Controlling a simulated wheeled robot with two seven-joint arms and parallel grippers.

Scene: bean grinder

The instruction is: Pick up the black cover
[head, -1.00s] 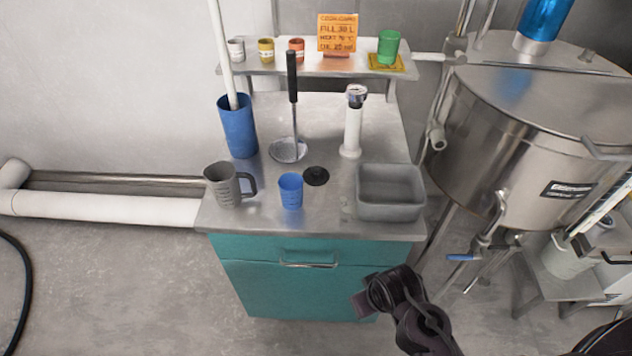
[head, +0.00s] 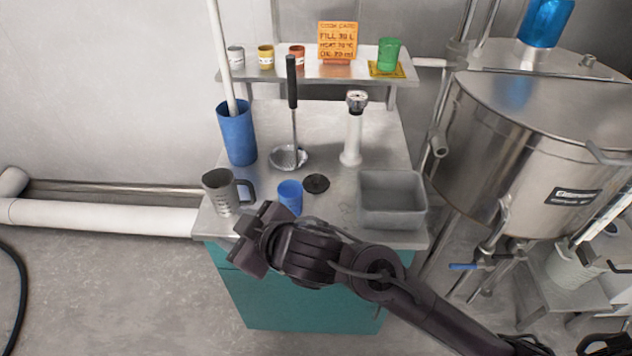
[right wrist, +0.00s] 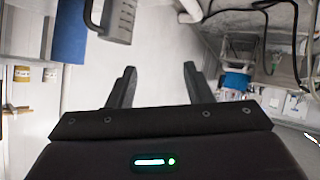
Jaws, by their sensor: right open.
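The black cover (head: 316,183) is a small flat round disc with a knob. It lies on the steel tabletop (head: 385,135), behind and right of the small blue cup (head: 290,192), in the head view. My right gripper (head: 250,240) is in front of the table's front edge, left of and nearer than the cover. In the right wrist view its two fingers (right wrist: 157,85) are spread apart with nothing between them. I cannot make out the cover in that view. My left gripper is not in view.
A grey jug (head: 220,195) stands at the left, also in the right wrist view (right wrist: 118,18). A grey bin (head: 392,205) stands right of the cover. Behind are a strainer (head: 288,158), a white cylinder (head: 351,140) and a tall blue container (head: 237,135). A steel tank (head: 520,150) stands right.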

